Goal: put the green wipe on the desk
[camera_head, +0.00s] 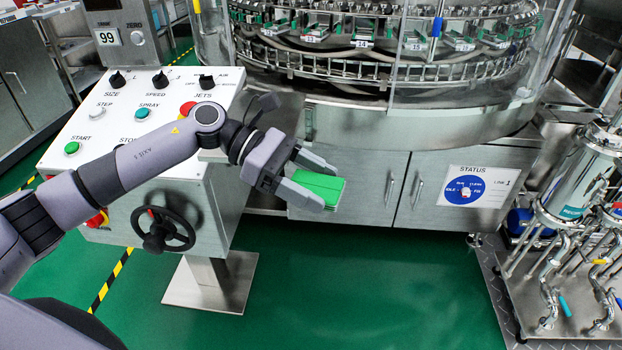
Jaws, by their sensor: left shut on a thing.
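The green wipe (318,186) is a flat green rectangle in the middle of the head view. My left gripper (318,183) is shut on it, one finger on each side, and holds it in the air in front of the washer's steel cabinet doors. My left arm comes in from the left, across the slanted control panel. No desk can be made out clearly in this view. My right gripper is not in view.
The white control panel (98,128) with knobs and buttons stands at the left, with a black handwheel (163,229) below. The rotary washer (390,62) fills the back. Steel piping and a filter housing (572,185) stand at the right. The green floor (380,290) in front is clear.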

